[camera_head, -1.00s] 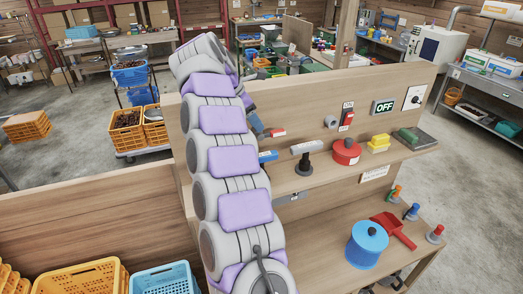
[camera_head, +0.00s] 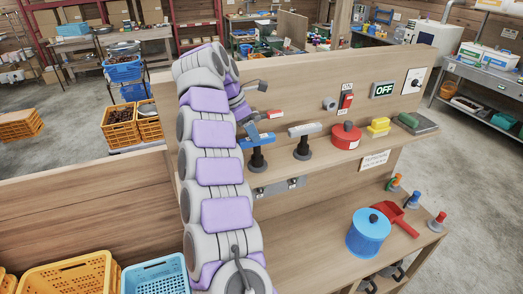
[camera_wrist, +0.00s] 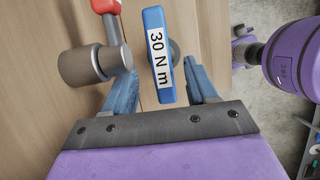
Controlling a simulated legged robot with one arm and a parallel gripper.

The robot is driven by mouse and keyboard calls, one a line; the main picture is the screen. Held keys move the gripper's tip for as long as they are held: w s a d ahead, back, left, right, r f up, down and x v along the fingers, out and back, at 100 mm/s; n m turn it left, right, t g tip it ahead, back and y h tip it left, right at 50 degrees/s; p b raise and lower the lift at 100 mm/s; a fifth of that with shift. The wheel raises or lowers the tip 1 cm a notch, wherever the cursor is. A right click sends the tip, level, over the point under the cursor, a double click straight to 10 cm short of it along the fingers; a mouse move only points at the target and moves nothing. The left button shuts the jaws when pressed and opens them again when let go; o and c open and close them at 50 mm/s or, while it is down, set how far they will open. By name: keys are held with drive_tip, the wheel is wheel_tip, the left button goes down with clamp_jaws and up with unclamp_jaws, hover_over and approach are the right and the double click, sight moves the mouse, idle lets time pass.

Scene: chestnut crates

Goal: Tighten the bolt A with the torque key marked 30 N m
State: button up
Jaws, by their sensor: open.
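The blue torque key (camera_wrist: 160,50) carries a white label reading 30 N m in the wrist view. In the head view this blue key (camera_head: 262,140) rests on a black stand on the shelf. My gripper (camera_wrist: 164,80) is open, with one blue finger on each side of the key; I cannot tell whether either touches it. A grey key (camera_head: 305,129) sits on another black stand to the right. I cannot make out which part is bolt A.
On the shelf (camera_head: 340,155) stand a red round container (camera_head: 346,136) and a yellow block (camera_head: 378,127). A back panel bears a red switch (camera_head: 347,98) and an OFF sign (camera_head: 383,90). Orange crates (camera_head: 70,275) stand lower left.

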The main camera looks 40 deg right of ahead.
sight(255, 148)
drive_tip(key=shift+a+f, duration=0.7)
drive_tip(key=shift+a, duration=0.3)
drive_tip(key=shift+a+f, duration=0.15)
drive_tip(key=shift+f, duration=0.1)
drive_tip(key=shift+s+f+b, duration=0.1)
drive_tip(key=shift+s+b, duration=0.05)
drive_tip(key=shift+b, duration=0.15)
drive_tip(key=d+f, duration=0.3)
drive_tip(key=d, duration=0.1)
drive_tip(key=shift+s+f, duration=0.1)
drive_tip(key=shift+f, duration=0.25)
drive_tip(key=shift+a+f, duration=0.2)
drive_tip(key=shift+f, duration=0.45)
drive_tip(key=shift+d, duration=0.1)
drive_tip(key=shift+d, duration=0.3)
drive_tip(key=c, duration=0.3)
drive_tip(key=shift+a, duration=0.15)
clamp_jaws()
